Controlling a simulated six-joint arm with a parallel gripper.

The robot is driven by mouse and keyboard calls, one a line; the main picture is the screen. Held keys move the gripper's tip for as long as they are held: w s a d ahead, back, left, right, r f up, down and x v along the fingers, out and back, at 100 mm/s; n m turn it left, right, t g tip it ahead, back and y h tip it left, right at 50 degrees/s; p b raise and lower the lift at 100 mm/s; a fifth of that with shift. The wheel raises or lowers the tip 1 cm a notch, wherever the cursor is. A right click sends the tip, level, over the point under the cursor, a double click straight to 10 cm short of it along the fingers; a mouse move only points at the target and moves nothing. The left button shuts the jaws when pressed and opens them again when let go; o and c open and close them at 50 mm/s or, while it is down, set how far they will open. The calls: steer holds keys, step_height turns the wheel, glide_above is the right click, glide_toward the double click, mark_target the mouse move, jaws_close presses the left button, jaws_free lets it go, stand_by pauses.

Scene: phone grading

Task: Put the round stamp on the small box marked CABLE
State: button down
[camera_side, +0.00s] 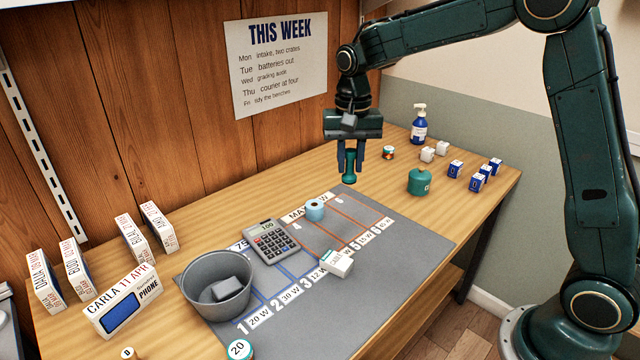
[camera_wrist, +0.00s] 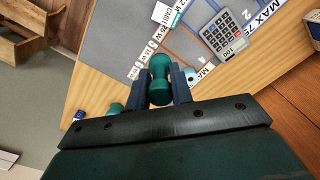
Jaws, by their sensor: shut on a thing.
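My gripper (camera_side: 350,158) is shut on a round green stamp (camera_side: 350,172), held upright in the air above the far part of the grey mat (camera_side: 405,243). In the wrist view the stamp (camera_wrist: 160,78) sits between the two fingers of my gripper (camera_wrist: 161,84). A small white box (camera_side: 337,263) lies on the mat by the number labels, in front of the calculator. In the wrist view this box (camera_wrist: 161,13) is at the top edge, and its lettering appears to read CABLE. The stamp and the box are well apart.
The mat's right part is clear.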

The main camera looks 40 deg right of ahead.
steer(key=n, duration=0.1)
glide_above(337, 260)
step_height(337, 260, down, 15)
steer(key=shift+w+f, duration=0.1)
steer(key=shift+f, duration=0.1)
stand_by(0.6)
steer(key=shift+f, duration=2.15)
steer(key=c, duration=1.2)
jaws_free()
steer(key=shift+f, duration=0.1)
steer(key=shift+c, duration=0.2)
